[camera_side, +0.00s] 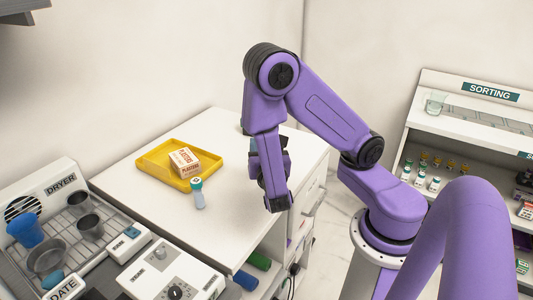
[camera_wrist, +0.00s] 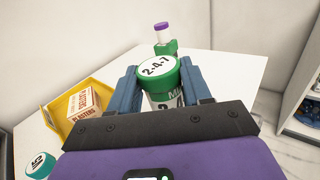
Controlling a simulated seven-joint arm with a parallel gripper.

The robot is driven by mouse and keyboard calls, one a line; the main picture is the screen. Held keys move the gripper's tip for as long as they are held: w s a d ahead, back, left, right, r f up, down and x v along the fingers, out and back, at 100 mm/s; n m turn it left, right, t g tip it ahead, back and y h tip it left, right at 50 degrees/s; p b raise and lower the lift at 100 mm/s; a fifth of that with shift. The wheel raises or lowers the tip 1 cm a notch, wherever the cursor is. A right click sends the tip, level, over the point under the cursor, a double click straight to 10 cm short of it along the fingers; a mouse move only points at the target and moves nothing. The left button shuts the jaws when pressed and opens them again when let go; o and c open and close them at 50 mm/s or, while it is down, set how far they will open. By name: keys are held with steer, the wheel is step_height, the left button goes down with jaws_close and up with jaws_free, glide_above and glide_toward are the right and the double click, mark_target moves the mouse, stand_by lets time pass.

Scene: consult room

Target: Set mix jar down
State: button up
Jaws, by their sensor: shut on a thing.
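In the side view my gripper (camera_side: 262,170) is low over the right part of the counter (camera_side: 228,222), and the arm hides the jar.
A yellow tray (camera_side: 150,172) holds a plasters box (camera_side: 184,161). A teal-capped bottle (camera_side: 198,195) stands in front of it. A purple-capped vial (camera_wrist: 162,33) by a green item stands behind the jar. A dryer rack with cups (camera_side: 47,258) is left; the counter's front is clear.

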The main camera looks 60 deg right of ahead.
steer(key=s+d+r+m+g+h, duration=0.1)
steer(key=s+d+m+g, duration=0.2)
steer(key=d, duration=0.4)
steer(key=s+d+r+m+g+h, duration=0.1)
steer(key=s+d+m+g+h, duration=0.1)
steer(key=d+g, duration=0.35)
steer(key=s+d+r+m+g+h, duration=0.1)
steer(key=s+d+r+m+g, duration=0.15)
steer(key=d, duration=0.55)
steer(key=shift+m+g, duration=0.25)
steer(key=shift+g, duration=0.05)
steer(key=w+d+f, duration=0.8)
steer(key=w+f, duration=0.2)
steer(key=shift+d+f, duration=0.1)
steer(key=shift+d, duration=0.3)
steer(key=shift+d+f, duration=0.15)
steer(key=shift+f, duration=0.1)
steer(key=shift+w+f, duration=0.15)
steer(key=shift+f, duration=1.45)
steer(key=shift+f, duration=0.15)
steer(key=o, duration=1.1)
steer(key=shift+c, duration=0.2)
